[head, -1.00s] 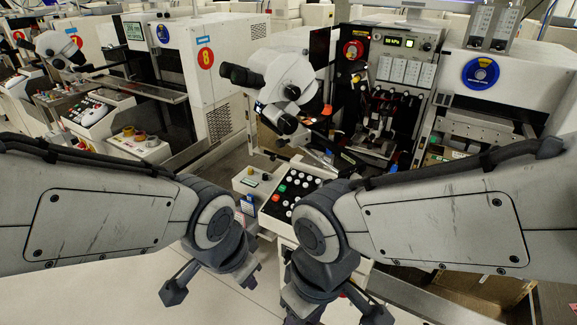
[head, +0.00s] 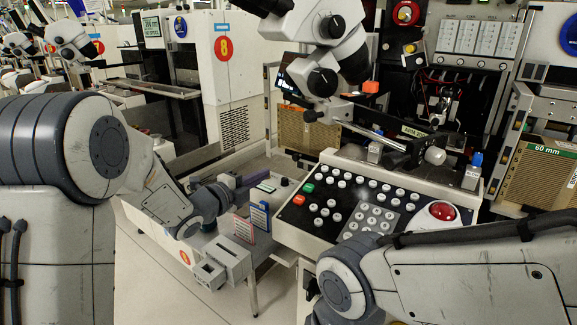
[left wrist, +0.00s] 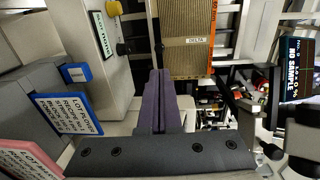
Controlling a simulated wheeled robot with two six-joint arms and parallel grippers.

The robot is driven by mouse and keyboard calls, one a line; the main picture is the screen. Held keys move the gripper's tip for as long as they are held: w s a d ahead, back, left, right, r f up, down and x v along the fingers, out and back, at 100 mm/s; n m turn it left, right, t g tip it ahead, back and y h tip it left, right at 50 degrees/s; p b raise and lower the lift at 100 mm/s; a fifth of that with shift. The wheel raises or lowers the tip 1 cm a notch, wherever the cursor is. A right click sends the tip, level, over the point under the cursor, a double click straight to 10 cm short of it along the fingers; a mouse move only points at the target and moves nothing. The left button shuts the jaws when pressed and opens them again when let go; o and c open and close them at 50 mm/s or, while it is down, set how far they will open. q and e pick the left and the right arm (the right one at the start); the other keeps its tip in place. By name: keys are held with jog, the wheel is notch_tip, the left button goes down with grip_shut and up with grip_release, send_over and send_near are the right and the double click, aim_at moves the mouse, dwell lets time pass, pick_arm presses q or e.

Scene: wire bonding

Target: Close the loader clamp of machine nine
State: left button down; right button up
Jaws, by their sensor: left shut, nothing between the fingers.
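My left gripper (head: 258,178) reaches in low in the head view, beside the front of the machine with the microscope. Its purple fingers are together with nothing between them in the left wrist view (left wrist: 159,78). A tan magazine (head: 305,131) also shows behind the gripper in the head view. A black knob (left wrist: 122,48) sits on a pale housing left of the fingers. I cannot tell which part is the loader clamp. My right arm shows at the lower right; its gripper is out of view.
A keypad console (head: 335,205) with a red button (head: 441,211) stands right of my left gripper. The microscope (head: 325,45) overhangs behind it.

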aim_at(295, 158)
pick_arm(q)
jog(key=x, duration=1.2)
